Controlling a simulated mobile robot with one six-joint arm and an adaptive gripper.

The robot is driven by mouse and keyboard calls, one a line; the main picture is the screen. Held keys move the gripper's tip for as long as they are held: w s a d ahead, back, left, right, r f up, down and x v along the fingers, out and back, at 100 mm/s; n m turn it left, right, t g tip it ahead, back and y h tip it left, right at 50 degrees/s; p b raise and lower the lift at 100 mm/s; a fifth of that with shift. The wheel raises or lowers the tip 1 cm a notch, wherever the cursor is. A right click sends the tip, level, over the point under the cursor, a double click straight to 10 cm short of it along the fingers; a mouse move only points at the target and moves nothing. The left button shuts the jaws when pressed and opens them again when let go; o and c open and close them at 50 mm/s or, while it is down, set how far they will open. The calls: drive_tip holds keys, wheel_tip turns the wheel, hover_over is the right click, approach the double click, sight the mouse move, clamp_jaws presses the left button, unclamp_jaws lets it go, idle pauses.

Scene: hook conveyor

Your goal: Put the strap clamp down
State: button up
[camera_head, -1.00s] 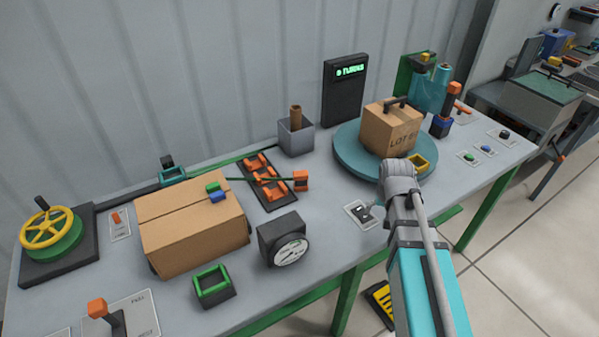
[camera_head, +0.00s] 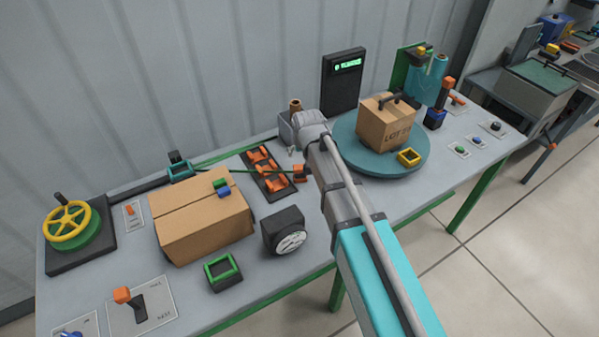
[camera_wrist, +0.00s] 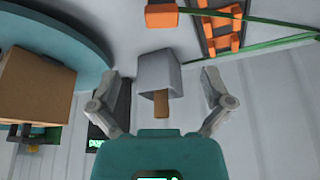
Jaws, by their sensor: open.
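The strap clamp appears to be the orange block (camera_head: 299,173) at the right end of a thin green strap (camera_head: 245,171), beside the black rack with orange clips (camera_head: 266,173). In the wrist view the orange block (camera_wrist: 160,16) lies at the top, apart from my fingers. My gripper (camera_wrist: 161,78) is open and empty. Its fingers lie to either side of a grey cup (camera_wrist: 155,72) holding a brown stick (camera_wrist: 161,104); I cannot tell whether they touch it. In the head view my wrist hides the fingers and much of the cup.
A teal turntable (camera_head: 345,140) carrying a carton (camera_head: 386,124) stands to the right. A larger carton (camera_head: 200,222), a black gauge (camera_head: 284,231) and a green-rimmed holder (camera_head: 223,271) stand at the left and front. The bench in front of the turntable has bare room.

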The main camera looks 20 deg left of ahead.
sight(300, 167)
drive_tip(key=shift+f, duration=0.1)
drive_tip(key=b+x, duration=0.8)
drive_tip(key=shift+w+f, duration=0.15)
drive_tip(key=shift+f, duration=0.1)
idle(0.4)
idle(0.4)
drive_tip(key=shift+b+x, duration=2.45)
drive_tip(key=shift+x, duration=0.15)
drive_tip(key=shift+a, duration=0.2)
drive_tip(key=c, duration=1.2)
